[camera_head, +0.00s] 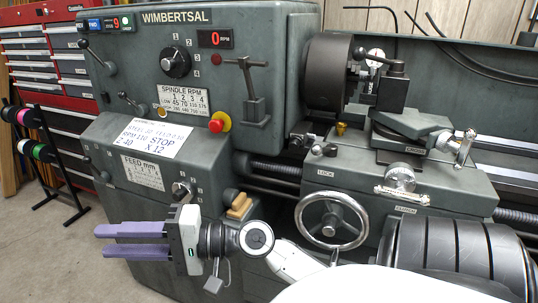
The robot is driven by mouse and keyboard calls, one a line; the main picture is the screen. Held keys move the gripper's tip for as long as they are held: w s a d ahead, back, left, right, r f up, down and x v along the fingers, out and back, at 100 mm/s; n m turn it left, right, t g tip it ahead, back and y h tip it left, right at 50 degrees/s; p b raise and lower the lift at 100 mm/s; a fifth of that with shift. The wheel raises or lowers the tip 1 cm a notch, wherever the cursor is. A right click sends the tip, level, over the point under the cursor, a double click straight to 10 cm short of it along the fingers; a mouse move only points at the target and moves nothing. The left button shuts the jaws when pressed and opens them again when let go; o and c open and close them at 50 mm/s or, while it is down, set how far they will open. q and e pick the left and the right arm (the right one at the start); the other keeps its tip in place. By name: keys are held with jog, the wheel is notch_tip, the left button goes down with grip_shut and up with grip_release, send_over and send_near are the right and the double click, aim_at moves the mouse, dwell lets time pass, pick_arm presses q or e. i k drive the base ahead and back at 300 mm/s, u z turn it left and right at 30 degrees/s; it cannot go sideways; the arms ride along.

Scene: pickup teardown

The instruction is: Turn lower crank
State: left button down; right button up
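The grey lathe fills the view. Its low controls include a dark knob (182,190) on the feed panel, a small lever (104,177) at the panel's left, and a spoked handwheel (330,220) on the carriage apron. I cannot tell which one is the lower crank. My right gripper (128,241) reaches in from the lower right. Its two purple fingers point left and lie apart with nothing seen between them. It is in front of the lower headstock, below the feed panel, and left of the handwheel. It hides part of the lathe's lower front. My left gripper is not in view.
The chuck (328,72) and the tool post (392,90) stand above the carriage. A long lever (254,95) and a red stop button (216,125) stick out from the headstock. A red tool cabinet (45,60) and a spool rack (50,150) stand at left. Bare floor (40,245) lies at lower left.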

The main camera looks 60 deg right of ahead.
aim_at(400, 183)
jog(key=u, duration=0.5)
jog(key=k, duration=0.6)
jog(key=z, duration=2.15)
